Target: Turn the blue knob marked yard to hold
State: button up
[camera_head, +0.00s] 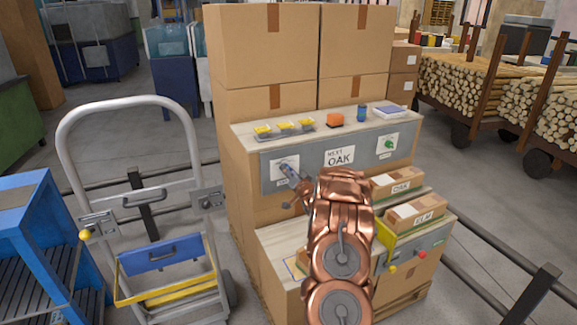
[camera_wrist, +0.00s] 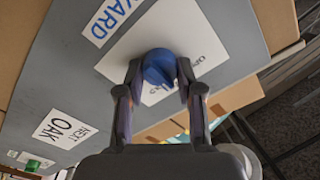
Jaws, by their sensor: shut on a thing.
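The blue knob (camera_wrist: 158,66) sits on a white label plate (camera_wrist: 205,52) on the grey panel (camera_wrist: 60,85). A blue-lettered YARD tag (camera_wrist: 110,20) is beside it. My gripper (camera_wrist: 160,80) is shut on the knob, one finger on each side. Lettering on the white plate is partly hidden by the knob and fingers, so the knob's setting cannot be read. In the head view my gripper (camera_head: 291,174) reaches the left part of the grey panel (camera_head: 310,170), where the knob itself cannot be made out.
A NEXT OAK sign (camera_head: 339,157) and a plate with a green knob (camera_head: 388,145) are further right on the panel. A hand cart (camera_head: 150,190) stands left.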

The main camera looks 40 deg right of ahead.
jog(key=m+p, duration=0.2)
jog(key=m, duration=0.6)
jog(key=shift+m, duration=0.4)
jog(key=shift+f, duration=0.1)
jog(key=o, duration=1.1)
jog(key=shift+o, duration=0.2)
jog(key=v, duration=1.2)
